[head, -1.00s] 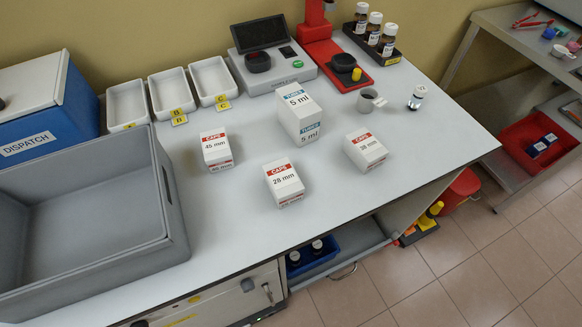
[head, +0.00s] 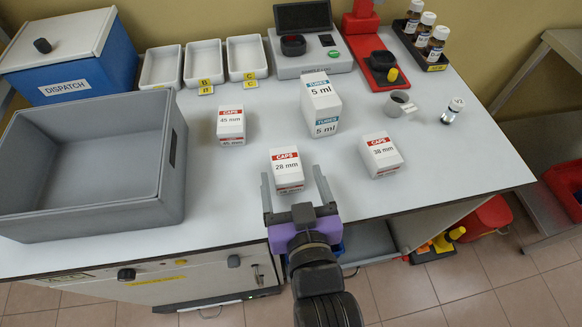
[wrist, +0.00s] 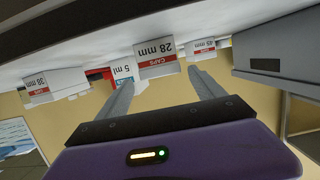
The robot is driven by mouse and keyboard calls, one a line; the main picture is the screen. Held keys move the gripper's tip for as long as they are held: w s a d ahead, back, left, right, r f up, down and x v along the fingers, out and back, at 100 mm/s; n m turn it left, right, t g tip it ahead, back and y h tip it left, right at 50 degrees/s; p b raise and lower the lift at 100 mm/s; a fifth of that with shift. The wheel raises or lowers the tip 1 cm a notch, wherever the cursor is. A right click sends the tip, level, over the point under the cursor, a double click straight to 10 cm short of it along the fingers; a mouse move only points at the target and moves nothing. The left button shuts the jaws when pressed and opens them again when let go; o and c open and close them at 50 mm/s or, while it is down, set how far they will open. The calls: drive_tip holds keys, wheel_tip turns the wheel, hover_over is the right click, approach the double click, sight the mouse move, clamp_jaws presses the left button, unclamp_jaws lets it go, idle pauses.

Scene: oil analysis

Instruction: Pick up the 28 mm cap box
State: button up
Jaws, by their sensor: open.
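The 28 mm cap box (head: 287,169) is a white box with a red CAPS band, standing on the grey-white bench near its front edge. In the wrist view the 28 mm box (wrist: 156,57) appears upside down, ahead of and between the fingers. My gripper (head: 295,190) is open and empty, with its purple body in front of the bench edge. Its fingertips reach toward the near side of the box.
The 45 mm box (head: 231,125) stands behind left, the 38 mm box (head: 381,154) to the right, and the 5 ml tubes box (head: 320,104) behind. A large grey crate (head: 176,150) fills the bench's left. Bare bench surrounds the 28 mm box.

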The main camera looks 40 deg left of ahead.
sight(284, 158)
drive_tip(key=shift+s+a+f, duration=0.1)
drive_tip(key=shift+a+f, duration=0.15)
drive_tip(key=shift+f, duration=0.15)
drive_tip(key=shift+a+f+g, duration=0.2)
drive_tip(key=shift+a+g, duration=0.05)
drive_tip(key=shift+g, duration=0.05)
drive_tip(key=x, duration=0.7)
drive_tip(key=shift+w+f, duration=0.1)
drive_tip(key=shift+w, duration=0.2)
drive_tip(key=shift+c, duration=0.5)
drive_tip(key=shift+d, duration=0.1)
drive_tip(key=c, duration=1.4)
